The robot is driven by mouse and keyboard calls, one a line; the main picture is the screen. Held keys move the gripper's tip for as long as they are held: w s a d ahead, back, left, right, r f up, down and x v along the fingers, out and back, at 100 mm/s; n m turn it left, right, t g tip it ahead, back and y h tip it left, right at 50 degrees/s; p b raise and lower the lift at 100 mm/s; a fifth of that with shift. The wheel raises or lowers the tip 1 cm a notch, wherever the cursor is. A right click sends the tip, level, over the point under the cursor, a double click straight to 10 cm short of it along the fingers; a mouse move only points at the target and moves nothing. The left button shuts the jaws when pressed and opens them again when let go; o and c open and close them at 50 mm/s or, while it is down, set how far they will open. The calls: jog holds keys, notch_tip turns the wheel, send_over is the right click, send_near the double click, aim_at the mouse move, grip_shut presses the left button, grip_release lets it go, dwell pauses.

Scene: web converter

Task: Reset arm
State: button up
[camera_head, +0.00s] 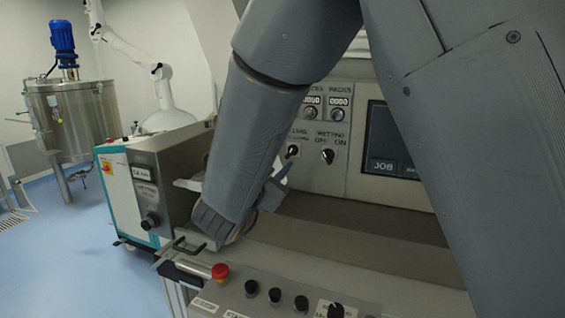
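My grey arm crosses the picture from the upper right and bends down toward the left, in front of the converter's panel. Its wrist end is low, left of centre, above the front control panel. My gripper (272,192) is mostly hidden behind my own forearm; only a small grey part shows at its right side, below the panel's switches. I cannot tell whether it is open or shut, or whether it holds or touches anything.
The converter panel (353,128) carries knobs, counters and a dark screen (388,140). The front control panel (262,291) has a red button (220,271) and black knobs. A white-teal cabinet (125,195), steel tank (75,118) and white robot arm (130,50) stand left. Blue floor is open there.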

jog(key=shift+s+a, duration=0.1)
jog(key=shift+s, duration=0.25)
